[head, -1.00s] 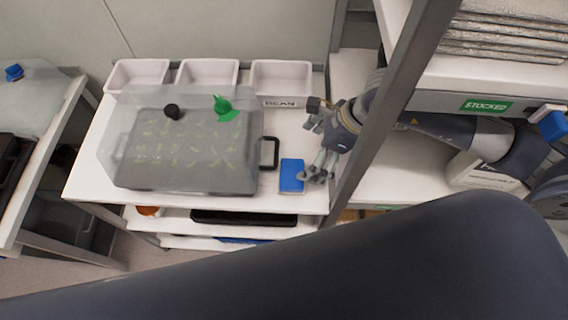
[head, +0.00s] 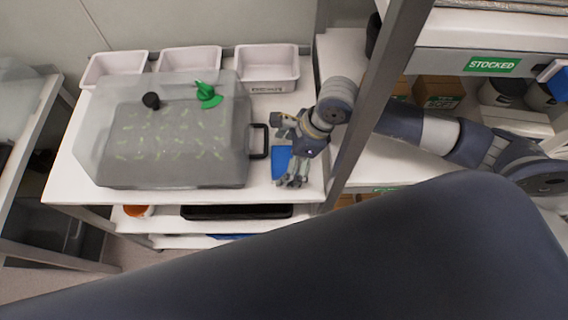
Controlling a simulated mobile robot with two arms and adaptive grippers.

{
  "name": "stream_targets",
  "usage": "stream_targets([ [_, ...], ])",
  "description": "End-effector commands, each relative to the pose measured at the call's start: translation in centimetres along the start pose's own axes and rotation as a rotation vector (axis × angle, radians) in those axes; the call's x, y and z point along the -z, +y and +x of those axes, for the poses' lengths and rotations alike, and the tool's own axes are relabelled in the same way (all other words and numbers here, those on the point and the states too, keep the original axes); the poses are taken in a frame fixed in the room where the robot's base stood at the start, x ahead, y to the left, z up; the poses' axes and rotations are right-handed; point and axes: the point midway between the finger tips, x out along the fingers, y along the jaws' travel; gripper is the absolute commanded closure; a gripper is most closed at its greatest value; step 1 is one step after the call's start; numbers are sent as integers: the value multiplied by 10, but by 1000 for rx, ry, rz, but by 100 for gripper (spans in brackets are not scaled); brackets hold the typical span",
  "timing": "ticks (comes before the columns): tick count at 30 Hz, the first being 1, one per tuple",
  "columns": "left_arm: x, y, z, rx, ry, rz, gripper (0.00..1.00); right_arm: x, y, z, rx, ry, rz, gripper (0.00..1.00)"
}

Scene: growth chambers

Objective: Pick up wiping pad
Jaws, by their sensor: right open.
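The wiping pad (head: 281,161) is a flat blue rectangle lying on the white table top (head: 262,193), right of the covered tray. My right gripper (head: 286,163) reaches in from the right, around the shelf post. It is open, and its fingers are over the pad's right part, hiding some of it. I cannot tell whether the fingers touch the pad. My left gripper does not show; a large dark link of my own body fills the bottom of the view.
A tray with seedlings under a clear dome (head: 175,130) stands left of the pad, its black handle (head: 259,141) close by. Several white bins (head: 267,68) line the back edge. A grey shelf post (head: 372,100) stands right of the table, in front of my right arm.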

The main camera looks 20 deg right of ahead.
Motion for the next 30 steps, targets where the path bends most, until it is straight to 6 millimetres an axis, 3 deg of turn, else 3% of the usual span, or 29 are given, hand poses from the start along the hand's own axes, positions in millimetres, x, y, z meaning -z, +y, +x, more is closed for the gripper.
stream_targets([
  [2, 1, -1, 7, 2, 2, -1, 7, 1, 0, 11, 1, 0, 1, 0],
  [9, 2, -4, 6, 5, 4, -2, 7, 0, 0, 10, 1, 0, 0, 2],
  [15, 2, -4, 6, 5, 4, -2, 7, 0, 0, 10, 1, 1, 1, 47],
  [25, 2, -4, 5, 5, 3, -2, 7, 0, 0, 10, 1, 1, 1, 50],
  [30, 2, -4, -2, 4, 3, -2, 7, -4, -1, 0, 1, 1, 0, 50],
])
